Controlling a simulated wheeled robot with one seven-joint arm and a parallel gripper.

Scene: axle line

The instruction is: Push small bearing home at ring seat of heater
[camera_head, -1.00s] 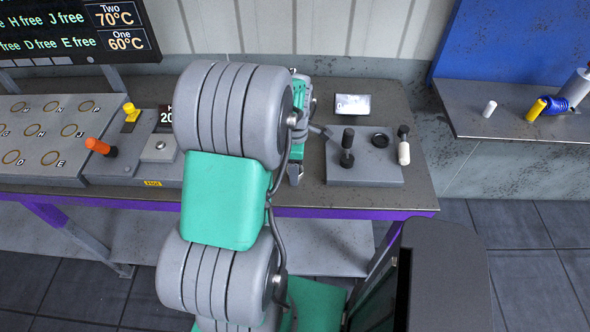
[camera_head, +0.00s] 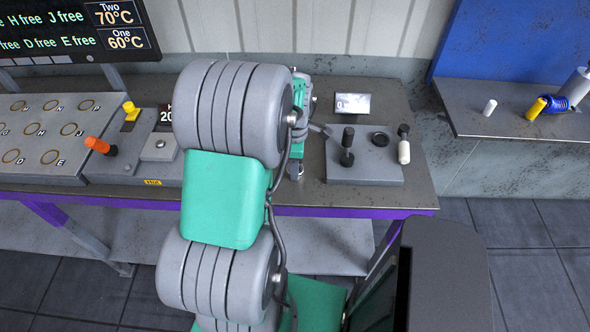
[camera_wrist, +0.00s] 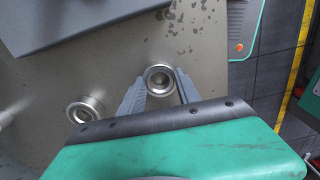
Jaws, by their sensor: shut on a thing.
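In the wrist view my gripper (camera_wrist: 160,86) is shut on a small bearing (camera_wrist: 159,79), a silvery ring with a dark rim and pale centre, held between its fingertips. A second silvery ring (camera_wrist: 85,108) lies on the bench top to the left, apart from the fingers. In the head view my arm hides most of the gripper, and the held bearing cannot be made out. A grey unit with an orange lever, a yellow lever and a "Hot" label, apparently the heater (camera_head: 120,170), stands left of my arm. Its ring seat cannot be made out.
A grey block (camera_head: 365,172) with a black-topped post, a dark ring and a white-ended lever stands on the right of the bench (camera_head: 415,185). A small display (camera_head: 352,105) stands behind it. A lettered panel (camera_head: 45,135) is at left, a side shelf (camera_head: 480,125) at right.

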